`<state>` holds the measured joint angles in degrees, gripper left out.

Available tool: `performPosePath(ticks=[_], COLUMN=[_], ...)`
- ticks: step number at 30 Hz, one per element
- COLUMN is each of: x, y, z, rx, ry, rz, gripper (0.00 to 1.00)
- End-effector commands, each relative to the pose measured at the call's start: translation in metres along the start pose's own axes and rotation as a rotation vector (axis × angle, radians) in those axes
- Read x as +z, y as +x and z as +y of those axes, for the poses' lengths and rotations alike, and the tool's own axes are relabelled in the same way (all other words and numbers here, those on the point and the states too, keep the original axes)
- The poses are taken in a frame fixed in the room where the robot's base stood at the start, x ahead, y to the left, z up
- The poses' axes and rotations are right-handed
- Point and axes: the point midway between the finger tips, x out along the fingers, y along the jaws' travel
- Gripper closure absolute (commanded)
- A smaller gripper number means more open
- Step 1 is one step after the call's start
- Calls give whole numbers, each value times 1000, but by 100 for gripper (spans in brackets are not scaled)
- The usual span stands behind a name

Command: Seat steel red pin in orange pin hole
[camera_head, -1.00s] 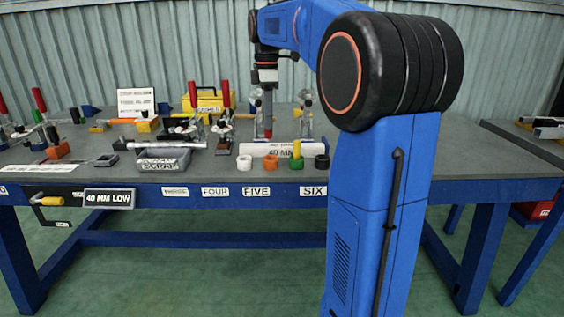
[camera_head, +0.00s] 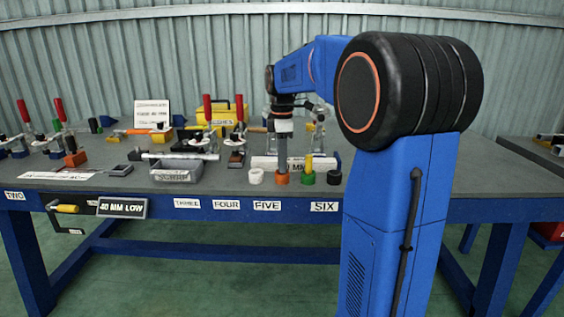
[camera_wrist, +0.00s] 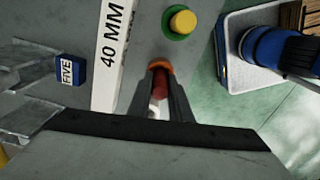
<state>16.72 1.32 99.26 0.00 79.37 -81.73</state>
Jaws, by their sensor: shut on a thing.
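My gripper (camera_head: 282,163) points straight down over the orange pin hole (camera_head: 282,179), a short orange collar near the table's front edge. In the wrist view my gripper (camera_wrist: 160,98) is shut on the red pin (camera_wrist: 160,84), which shows between the fingers. The orange collar (camera_wrist: 159,65) shows right at the fingertips there, in line with the pin. The pin's lower end is hidden, so I cannot tell how deep it is in the collar, if at all.
A white collar (camera_head: 256,177) stands left of the orange one. A green collar (camera_head: 307,178) with a yellow pin (camera_head: 308,161) and a black collar (camera_head: 334,177) stand to the right. A white "40 MM" bar (camera_wrist: 112,60) lies close behind.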

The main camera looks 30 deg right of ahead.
Motion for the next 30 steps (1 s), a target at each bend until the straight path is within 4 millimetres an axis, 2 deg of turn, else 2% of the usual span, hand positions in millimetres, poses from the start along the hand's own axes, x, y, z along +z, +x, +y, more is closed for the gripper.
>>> performPosePath(ticks=[6, 7, 9, 18, 22, 26, 30], x=[0, 0, 0, 0, 0, 0, 0], y=[2, 3, 2, 2, -6, -24, -51], z=[0, 0, 0, 0, 0, 0, 1], rx=[0, 0, 0, 0, 0, 2, 3], ry=[0, 0, 0, 0, 0, 0, 0], rz=[0, 0, 0, 0, 0, 0, 0], gripper=[100, 79, 63, 63, 63, 63, 63])
